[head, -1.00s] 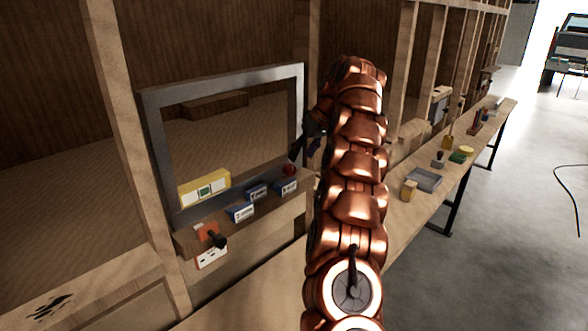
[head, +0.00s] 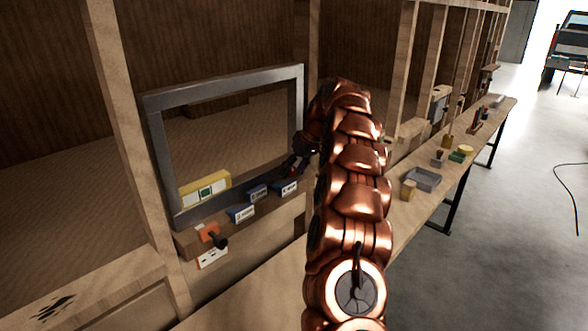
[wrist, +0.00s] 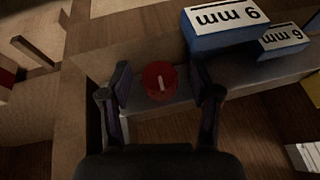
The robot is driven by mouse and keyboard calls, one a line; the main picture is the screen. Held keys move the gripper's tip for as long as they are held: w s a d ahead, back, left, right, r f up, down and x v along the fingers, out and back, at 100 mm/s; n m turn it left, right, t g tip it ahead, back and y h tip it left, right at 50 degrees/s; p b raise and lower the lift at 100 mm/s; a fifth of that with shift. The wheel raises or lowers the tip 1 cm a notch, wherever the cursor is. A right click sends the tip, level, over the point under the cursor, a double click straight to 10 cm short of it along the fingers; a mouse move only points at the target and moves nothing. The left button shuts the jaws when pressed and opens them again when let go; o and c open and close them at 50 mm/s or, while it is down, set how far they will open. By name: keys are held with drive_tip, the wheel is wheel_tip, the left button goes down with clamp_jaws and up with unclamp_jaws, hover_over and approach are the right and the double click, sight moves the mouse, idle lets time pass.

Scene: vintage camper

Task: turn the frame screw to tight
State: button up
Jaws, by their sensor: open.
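The frame screw appears as a round red knob (wrist: 158,82) with a white line across its face, on the lower rail of the grey window frame (head: 229,203). The line points nearly straight up and down in the wrist view. My gripper (wrist: 165,92) is open, with one dark finger on each side of the knob and a gap visible on both sides. In the head view my gripper (head: 294,164) is at the frame's lower right corner and hides the knob.
Blue labelled blocks (head: 257,193) sit along the sill, one close beyond the knob in the wrist view (wrist: 222,30). A yellow level-like block (head: 205,188) lies at the frame's lower left. An orange tool (head: 208,232) is below it. A workbench with a grey tray (head: 424,180) runs right.

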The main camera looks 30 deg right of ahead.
drive_tip(key=c, duration=1.1)
drive_tip(key=shift+w+d+r+y+p, duration=0.1)
drive_tip(key=shift+d+r+y+p, duration=0.1)
drive_tip(key=shift+y+p, duration=0.45)
drive_tip(key=shift+c, duration=0.2)
drive_tip(key=shift+p, duration=0.65)
drive_tip(key=shift+m+y+p, duration=0.3)
drive_tip(key=shift+y+p, duration=0.15)
drive_tip(key=shift+p, duration=0.2)
drive_tip(key=shift+f+y+p, duration=0.1)
drive_tip(key=shift+y+p, duration=0.2)
drive_tip(key=o, duration=1.1)
drive_tip(key=shift+o, duration=0.2)
drive_tip(key=shift+f, duration=0.1)
